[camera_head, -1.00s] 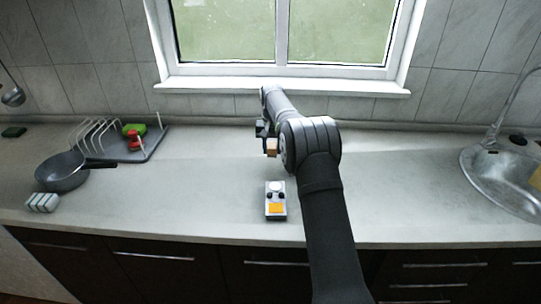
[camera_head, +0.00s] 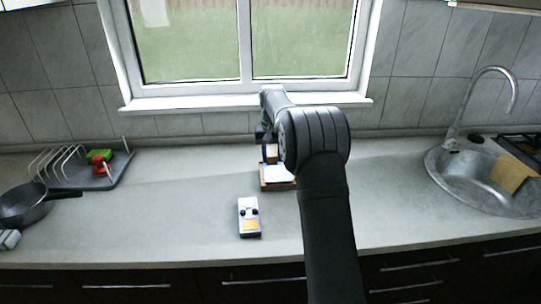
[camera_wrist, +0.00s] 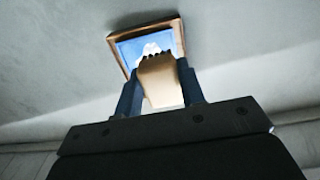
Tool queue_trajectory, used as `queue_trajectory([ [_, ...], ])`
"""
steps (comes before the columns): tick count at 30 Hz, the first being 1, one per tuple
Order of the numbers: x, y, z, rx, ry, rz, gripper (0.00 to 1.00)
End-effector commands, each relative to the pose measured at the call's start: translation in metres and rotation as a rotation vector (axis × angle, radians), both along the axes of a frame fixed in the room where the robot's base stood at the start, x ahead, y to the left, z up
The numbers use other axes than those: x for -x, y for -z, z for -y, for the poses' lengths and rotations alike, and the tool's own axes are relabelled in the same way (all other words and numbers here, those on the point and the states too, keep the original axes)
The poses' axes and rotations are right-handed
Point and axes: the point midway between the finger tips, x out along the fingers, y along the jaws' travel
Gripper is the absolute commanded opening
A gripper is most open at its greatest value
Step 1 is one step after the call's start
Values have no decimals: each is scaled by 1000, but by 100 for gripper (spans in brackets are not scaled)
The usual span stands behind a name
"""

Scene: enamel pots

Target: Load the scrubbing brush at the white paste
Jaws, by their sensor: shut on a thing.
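The scrubbing brush (camera_wrist: 160,82) is a tan block with dark bristles at its far end. In the wrist view, my gripper (camera_wrist: 161,92) is shut on it, a blue finger on each side. The head view shows the brush (camera_head: 271,151) below my gripper (camera_head: 267,138), partly covered by my arm. A wood-framed tray (camera_head: 264,185) lies under it on the counter, its right part hidden by my arm. In the wrist view, white paste (camera_wrist: 151,47) lies in the tray, just beyond the bristles. I cannot tell whether the bristles touch the paste.
A dish rack (camera_head: 95,180) and a dark pan (camera_head: 22,205) are at left. A sink (camera_head: 460,185) with a yellow cloth (camera_head: 511,174) is at right.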

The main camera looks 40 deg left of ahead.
Motion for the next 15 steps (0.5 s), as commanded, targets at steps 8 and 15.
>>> queue_trajectory([
  [8, 13, 0, -1, -1, -2, 1, 18],
  [15, 77, 6, 2, 0, -5, 0, 18],
])
